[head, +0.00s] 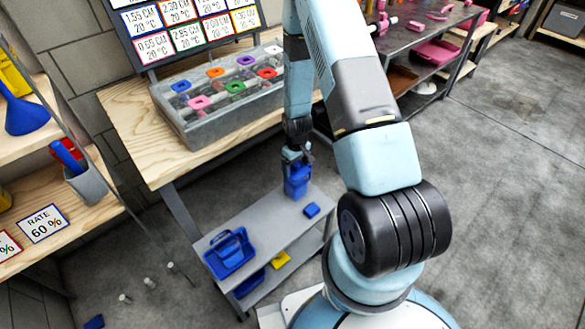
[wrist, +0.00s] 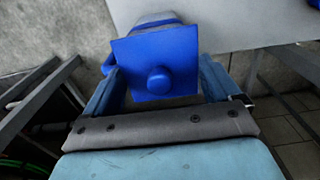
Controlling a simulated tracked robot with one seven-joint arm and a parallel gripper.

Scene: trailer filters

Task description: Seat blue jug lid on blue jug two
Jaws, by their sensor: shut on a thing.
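The blue jug lid (wrist: 135,65), a square blue plate with a round knob, lies between the two fingers of my gripper (wrist: 160,88) in the wrist view. The fingers are shut at its side edges. Behind it a blue and grey body shows, likely a blue jug; the plate hides most of it. In the head view my gripper (head: 296,157) points down at a blue jug (head: 298,185) over the grey cart top. Whether the lid touches the jug or is fully seated I cannot tell. A small flat blue piece (head: 311,211) lies just right of it.
A blue caddy (head: 230,254) stands at the near left of the cart top (head: 275,232). Yellow (head: 280,260) and blue items (head: 250,283) are on the lower shelf. Above is a wooden bench (head: 128,120) with a grey box (head: 215,128). The floor at right is clear.

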